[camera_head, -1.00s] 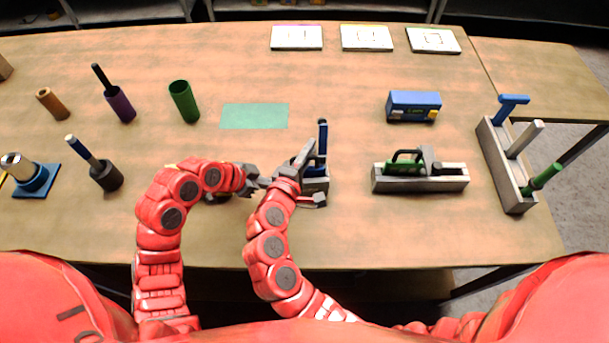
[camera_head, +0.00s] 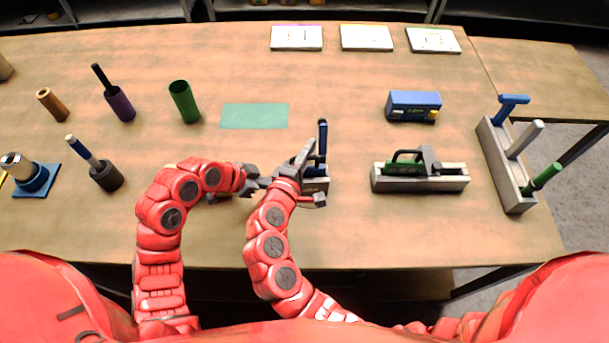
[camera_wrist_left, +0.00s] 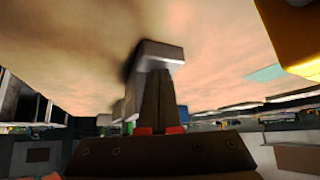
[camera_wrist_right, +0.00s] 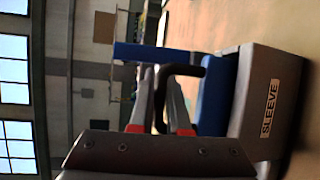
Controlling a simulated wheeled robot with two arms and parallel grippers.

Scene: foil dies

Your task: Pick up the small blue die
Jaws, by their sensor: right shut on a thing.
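A blue die (camera_wrist_right: 215,95) with a black loop handle (camera_wrist_right: 190,70) sits at a grey sleeve marked SLEEVE (camera_wrist_right: 282,105) in the right wrist view. My right gripper (camera_wrist_right: 160,72) is shut on the black handle. In the head view my right gripper (camera_head: 304,158) covers most of the die and sleeve; a dark blue upright part (camera_head: 322,137) shows beside it. My left gripper (camera_head: 256,181) is just left of the right one, low over the table. In the left wrist view its fingers (camera_wrist_left: 158,85) look closed together, with a grey block end (camera_wrist_left: 160,52) just beyond them.
A larger blue block (camera_head: 413,104) and a grey holder with a green piece (camera_head: 450,182) stand to the right, with a tool rack (camera_head: 500,165) beyond. A green mat (camera_head: 254,116) lies behind the grippers. Several cylinders, including a green cup (camera_head: 184,101), stand at left.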

